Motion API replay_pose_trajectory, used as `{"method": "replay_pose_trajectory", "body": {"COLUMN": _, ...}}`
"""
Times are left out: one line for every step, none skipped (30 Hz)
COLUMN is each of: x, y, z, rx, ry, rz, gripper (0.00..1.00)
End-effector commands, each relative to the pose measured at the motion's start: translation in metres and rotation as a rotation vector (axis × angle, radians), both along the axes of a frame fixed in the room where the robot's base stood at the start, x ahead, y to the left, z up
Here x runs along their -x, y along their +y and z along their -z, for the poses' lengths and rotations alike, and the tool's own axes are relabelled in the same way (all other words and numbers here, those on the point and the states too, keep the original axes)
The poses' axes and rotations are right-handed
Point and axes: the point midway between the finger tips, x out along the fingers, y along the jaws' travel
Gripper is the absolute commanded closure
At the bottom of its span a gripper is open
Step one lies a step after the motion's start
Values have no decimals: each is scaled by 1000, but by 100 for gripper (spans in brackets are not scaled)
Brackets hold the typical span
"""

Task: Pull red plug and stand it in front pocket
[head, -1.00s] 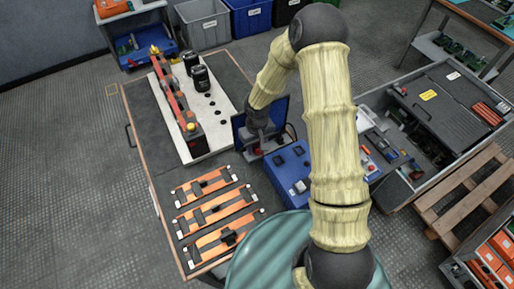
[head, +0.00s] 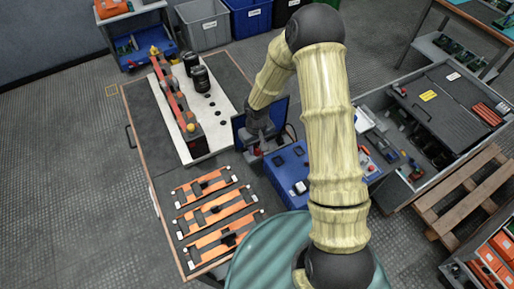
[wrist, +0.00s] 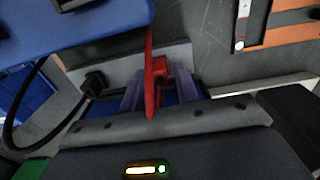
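The red plug (wrist: 159,72) shows in the wrist view as a narrow red piece with a block at its side. My gripper (wrist: 158,92) has its two grey-purple fingers on either side of the red plug. The fingers look close to it, but I cannot tell whether they press on it. In the head view my gripper (head: 258,142) is low beside the blue box (head: 287,170), at the right edge of the workbench, and the arm hides part of this area. I cannot make out the front pocket with certainty.
A black plug with a cable (wrist: 94,82) lies left of my fingers in the wrist view. Orange bars (head: 214,213) lie on the bench front. A red bar with insulators (head: 175,92) and black capacitors (head: 200,78) stand at the back.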

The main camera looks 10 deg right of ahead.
Motion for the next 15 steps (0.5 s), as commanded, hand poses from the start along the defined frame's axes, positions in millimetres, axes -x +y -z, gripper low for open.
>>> {"method": "replay_pose_trajectory", "body": {"x": 0, "y": 0, "z": 0, "rx": 0, "ry": 0, "rz": 0, "gripper": 80}}
{"method": "replay_pose_trajectory", "body": {"x": 0, "y": 0, "z": 0, "rx": 0, "ry": 0, "rz": 0, "gripper": 86}}
{"method": "replay_pose_trajectory", "body": {"x": 0, "y": 0, "z": 0, "rx": 0, "ry": 0, "rz": 0, "gripper": 94}}
{"method": "replay_pose_trajectory", "body": {"x": 0, "y": 0, "z": 0, "rx": 0, "ry": 0, "rz": 0, "gripper": 99}}
{"method": "replay_pose_trajectory", "body": {"x": 0, "y": 0, "z": 0, "rx": 0, "ry": 0, "rz": 0, "gripper": 100}}
{"method": "replay_pose_trajectory", "body": {"x": 0, "y": 0, "z": 0, "rx": 0, "ry": 0, "rz": 0, "gripper": 100}}
{"method": "replay_pose_trajectory", "body": {"x": 0, "y": 0, "z": 0, "rx": 0, "ry": 0, "rz": 0, "gripper": 100}}
{"method": "replay_pose_trajectory", "body": {"x": 0, "y": 0, "z": 0, "rx": 0, "ry": 0, "rz": 0, "gripper": 100}}
{"method": "replay_pose_trajectory", "body": {"x": 0, "y": 0, "z": 0, "rx": 0, "ry": 0, "rz": 0, "gripper": 100}}
{"method": "replay_pose_trajectory", "body": {"x": 0, "y": 0, "z": 0, "rx": 0, "ry": 0, "rz": 0, "gripper": 100}}
{"method": "replay_pose_trajectory", "body": {"x": 0, "y": 0, "z": 0, "rx": 0, "ry": 0, "rz": 0, "gripper": 100}}
{"method": "replay_pose_trajectory", "body": {"x": 0, "y": 0, "z": -1, "rx": 0, "ry": 0, "rz": 0, "gripper": 100}}
{"method": "replay_pose_trajectory", "body": {"x": 0, "y": 0, "z": -2, "rx": 0, "ry": -1, "rz": 0, "gripper": 100}}
{"method": "replay_pose_trajectory", "body": {"x": 0, "y": 0, "z": -3, "rx": 0, "ry": -1, "rz": 0, "gripper": 100}}
{"method": "replay_pose_trajectory", "body": {"x": 0, "y": 0, "z": -4, "rx": 0, "ry": -1, "rz": 0, "gripper": 100}}
